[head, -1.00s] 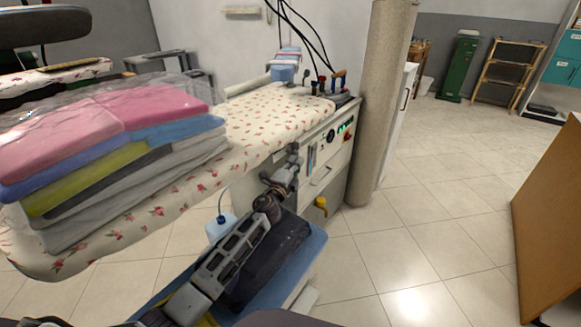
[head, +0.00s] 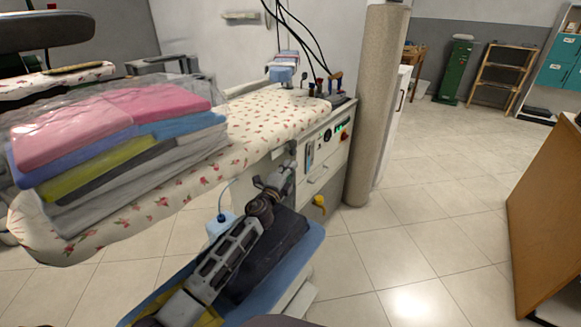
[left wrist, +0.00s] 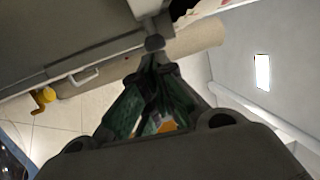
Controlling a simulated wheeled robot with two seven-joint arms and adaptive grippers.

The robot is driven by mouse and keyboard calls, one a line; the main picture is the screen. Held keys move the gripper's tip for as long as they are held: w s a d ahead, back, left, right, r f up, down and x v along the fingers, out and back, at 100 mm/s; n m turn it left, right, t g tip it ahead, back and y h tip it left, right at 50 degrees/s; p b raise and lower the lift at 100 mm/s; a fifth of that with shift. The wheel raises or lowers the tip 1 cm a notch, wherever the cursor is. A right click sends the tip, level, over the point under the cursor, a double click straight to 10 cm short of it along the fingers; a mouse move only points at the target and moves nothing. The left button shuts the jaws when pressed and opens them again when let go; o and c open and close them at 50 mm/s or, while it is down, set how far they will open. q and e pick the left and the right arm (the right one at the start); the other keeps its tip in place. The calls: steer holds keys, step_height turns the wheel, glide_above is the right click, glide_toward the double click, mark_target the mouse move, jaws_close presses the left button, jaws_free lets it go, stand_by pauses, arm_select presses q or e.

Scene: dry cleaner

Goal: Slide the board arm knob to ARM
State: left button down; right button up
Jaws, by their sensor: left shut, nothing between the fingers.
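My left gripper (head: 291,152) is shut and empty, at the front of the patterned ironing board's cabinet, just left of its control panel (head: 325,147). In the left wrist view its fingertips (left wrist: 154,60) meet just below a dark grey rounded piece (left wrist: 154,43) at the cabinet's edge. I cannot tell whether that piece is the board arm knob, or whether the fingers touch it. The panel carries a narrow upright strip (head: 310,156), a round dial and green lights. No ARM marking is readable. My right gripper is not in view.
The ironing board (head: 255,118) overhangs my left arm and bears a stack of wrapped folded clothes (head: 120,135). A yellow part (head: 319,203) sticks out low on the cabinet. A thick beige column (head: 376,100) stands right of it.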

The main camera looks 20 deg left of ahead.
arm_select(q)
steer(key=v, duration=0.9)
steer(key=shift+s+p, duration=0.25)
steer(key=shift+p, duration=0.1)
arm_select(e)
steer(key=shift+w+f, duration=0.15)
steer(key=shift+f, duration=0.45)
arm_select(q)
steer(key=shift+a+f, duration=0.1)
steer(key=shift+f, duration=0.05)
